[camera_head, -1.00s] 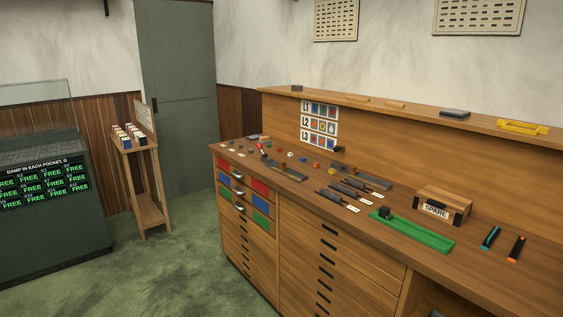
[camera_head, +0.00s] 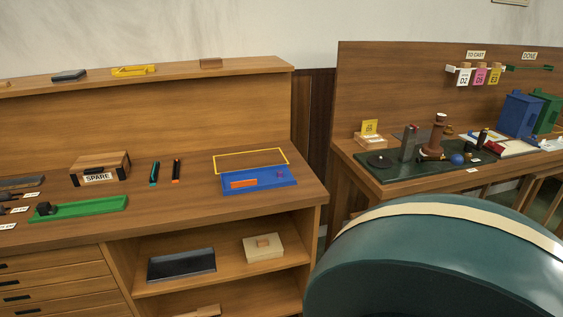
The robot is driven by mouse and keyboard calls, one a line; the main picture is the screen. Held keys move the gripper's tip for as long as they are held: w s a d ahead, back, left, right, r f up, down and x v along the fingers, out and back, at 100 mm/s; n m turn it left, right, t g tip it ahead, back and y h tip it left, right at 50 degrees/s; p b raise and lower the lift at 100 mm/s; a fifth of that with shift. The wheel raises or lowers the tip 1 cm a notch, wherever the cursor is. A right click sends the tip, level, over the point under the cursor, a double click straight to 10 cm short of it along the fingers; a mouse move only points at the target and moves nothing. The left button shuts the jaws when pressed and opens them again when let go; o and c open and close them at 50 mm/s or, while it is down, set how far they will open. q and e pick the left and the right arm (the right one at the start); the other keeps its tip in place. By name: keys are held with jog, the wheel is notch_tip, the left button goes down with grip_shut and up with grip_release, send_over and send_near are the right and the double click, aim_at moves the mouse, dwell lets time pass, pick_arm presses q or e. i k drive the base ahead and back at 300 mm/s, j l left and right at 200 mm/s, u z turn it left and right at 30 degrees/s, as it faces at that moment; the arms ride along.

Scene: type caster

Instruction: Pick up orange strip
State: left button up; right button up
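An orange strip (camera_head: 244,184) lies in the left part of a blue tray (camera_head: 262,190) near the right end of the wooden workbench. A yellow rectangular outline (camera_head: 282,152) shows on the bench just behind the tray. A dark stick with an orange end (camera_head: 176,171) lies to the left of the tray, beside a similar one with a teal end (camera_head: 154,173). Neither of my grippers is in view.
A box marked SPARE (camera_head: 100,168) and a green tray (camera_head: 100,207) sit farther left. Open shelves below hold a dark tray (camera_head: 181,264) and a pale box (camera_head: 262,247). A large rounded dark green object (camera_head: 430,265) fills the lower right, before a second bench (camera_head: 355,157).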

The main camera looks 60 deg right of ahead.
aim_at(236, 184)
jog(key=z, duration=1.5)
